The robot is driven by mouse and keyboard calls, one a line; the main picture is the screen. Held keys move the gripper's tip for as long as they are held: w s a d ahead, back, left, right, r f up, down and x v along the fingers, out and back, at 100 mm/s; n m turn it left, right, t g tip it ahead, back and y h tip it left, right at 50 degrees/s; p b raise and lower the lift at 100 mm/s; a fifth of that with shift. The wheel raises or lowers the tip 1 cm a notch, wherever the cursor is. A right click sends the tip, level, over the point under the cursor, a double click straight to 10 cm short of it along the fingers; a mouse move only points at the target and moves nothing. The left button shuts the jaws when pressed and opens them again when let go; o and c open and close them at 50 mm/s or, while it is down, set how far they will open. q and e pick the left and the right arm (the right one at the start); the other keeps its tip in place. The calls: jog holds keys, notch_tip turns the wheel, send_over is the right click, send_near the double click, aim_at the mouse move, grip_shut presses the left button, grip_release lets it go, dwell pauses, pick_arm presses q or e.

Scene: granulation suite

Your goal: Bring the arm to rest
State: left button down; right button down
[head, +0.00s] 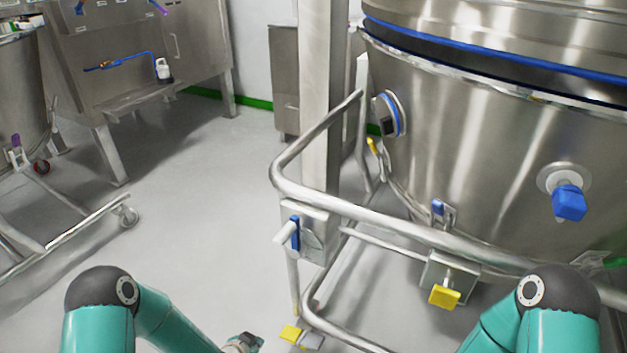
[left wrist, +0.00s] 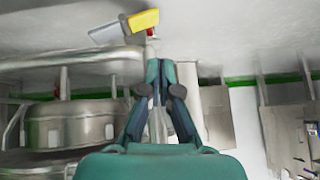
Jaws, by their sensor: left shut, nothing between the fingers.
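My left arm (head: 160,315) comes in from the bottom left of the head view, teal with a dark elbow joint. My left gripper (head: 245,343) shows only in part at the bottom edge, low over the floor and left of the yellow pedal. In the left wrist view the left gripper (left wrist: 158,66) has its two teal fingers drawn together at the tips, with nothing held. My right arm (head: 540,305) is bent at the bottom right of the head view. Its gripper is out of the frame.
A large steel vessel (head: 480,150) on a tubular frame (head: 330,198) fills the right side. A yellow pedal (head: 291,333) sits low by my left gripper; it also shows in the left wrist view (left wrist: 143,20). Grey floor (head: 200,180) is clear at centre left. A steel cart rail (head: 85,222) stands left.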

pick_arm(q)
jog(key=s+d+n+g+h, duration=0.1)
jog(key=s+d+n+g, duration=0.2)
jog(key=s, duration=0.7)
jog(key=s+d+n+g, duration=0.1)
jog(key=s+n+g, duration=0.3)
jog(key=s, duration=0.7)
notch_tip(320, 180, up, 36)
jog(key=p, duration=3.4)
jog(key=shift+a+f+n+p, duration=0.2)
jog(key=shift+f+n+p, duration=0.05)
jog(key=shift+n+p, duration=0.15)
jog(key=shift+f, duration=0.1)
jog(key=shift+w+d, duration=0.1)
jog(key=shift+w, duration=0.05)
